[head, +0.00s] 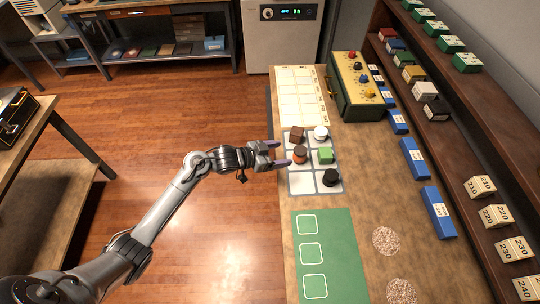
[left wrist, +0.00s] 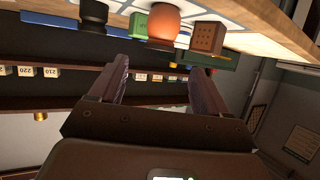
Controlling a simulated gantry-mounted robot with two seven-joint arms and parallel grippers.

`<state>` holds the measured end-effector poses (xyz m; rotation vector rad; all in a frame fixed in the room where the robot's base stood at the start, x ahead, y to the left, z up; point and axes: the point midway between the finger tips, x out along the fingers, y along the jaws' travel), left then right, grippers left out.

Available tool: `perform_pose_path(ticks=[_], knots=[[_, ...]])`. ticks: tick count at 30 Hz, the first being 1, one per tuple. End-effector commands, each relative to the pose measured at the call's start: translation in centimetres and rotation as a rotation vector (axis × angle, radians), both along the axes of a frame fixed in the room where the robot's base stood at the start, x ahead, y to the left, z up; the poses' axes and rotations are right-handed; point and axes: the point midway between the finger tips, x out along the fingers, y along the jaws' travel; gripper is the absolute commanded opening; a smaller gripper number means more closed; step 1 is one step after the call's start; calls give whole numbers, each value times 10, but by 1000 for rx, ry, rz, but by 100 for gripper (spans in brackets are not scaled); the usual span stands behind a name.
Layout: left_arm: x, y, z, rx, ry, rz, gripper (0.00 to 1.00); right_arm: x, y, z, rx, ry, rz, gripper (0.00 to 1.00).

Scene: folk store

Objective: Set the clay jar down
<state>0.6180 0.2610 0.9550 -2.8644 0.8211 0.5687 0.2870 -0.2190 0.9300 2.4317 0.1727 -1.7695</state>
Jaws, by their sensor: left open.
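The clay jar (head: 300,155) is a small reddish-brown pot with a dark top. It stands upright in the middle-left cell of the white grid board (head: 300,184) on the bench. My left gripper (head: 283,154) is open, its fingers pointing right at the jar from the board's left edge. In the left wrist view the jar (left wrist: 164,24) shows upside down, orange and rounded, in line with the gap between the fingers (left wrist: 157,75) and apart from them. Nothing is held. My right gripper is out of view.
Around the jar stand a brown cube (head: 297,135), a white piece (head: 321,133), a green cube (head: 326,155) and a black piece (head: 330,177). The bottom-left cell is empty. A green mat (head: 345,255) lies nearer; a box with coloured knobs (head: 355,85) stands at the back.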

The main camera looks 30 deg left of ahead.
Motion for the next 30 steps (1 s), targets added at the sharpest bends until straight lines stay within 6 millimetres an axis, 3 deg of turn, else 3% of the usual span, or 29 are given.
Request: perform_pose_path(ticks=[7, 11, 17, 24, 27, 30], knots=[[-19, -4, -9, 47, 24, 26, 77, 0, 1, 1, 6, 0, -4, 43], [-51, -18, -29, 149, 85, 96, 77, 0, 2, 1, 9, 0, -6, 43], [-146, -31, -49, 306, 296, 256, 77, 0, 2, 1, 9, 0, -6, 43], [-271, -38, -39, 354, 631, 366, 77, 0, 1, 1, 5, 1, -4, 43], [-306, -41, -31, 347, 730, 377, 77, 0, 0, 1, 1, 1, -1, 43], [-325, -42, -26, 340, 787, 382, 77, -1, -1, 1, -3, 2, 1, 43]])
